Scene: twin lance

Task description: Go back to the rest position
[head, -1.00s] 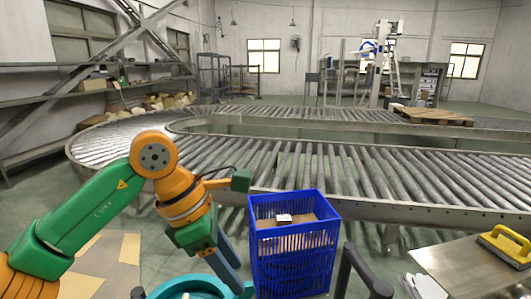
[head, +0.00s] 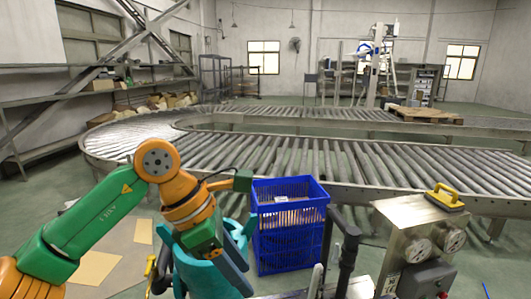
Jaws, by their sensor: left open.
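My left arm comes in from the left, green and orange. Its gripper (head: 236,268) points down in front of the blue crate, with its dark blue fingers low in the picture over a teal rounded object (head: 205,275). The gripper is open, and I see nothing held in it. My right gripper is out of view. The blue crate (head: 290,228) stands upright on the floor to the right of the gripper, apart from it. A small pale item (head: 281,199) shows inside the crate.
A roller conveyor (head: 330,160) curves behind the crate. A metal box with gauges (head: 422,245) stands at the right, with a yellow-handled tool (head: 444,198) on top. A black post (head: 349,245) rises between crate and box. Flat cardboard (head: 97,267) lies on the floor at left.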

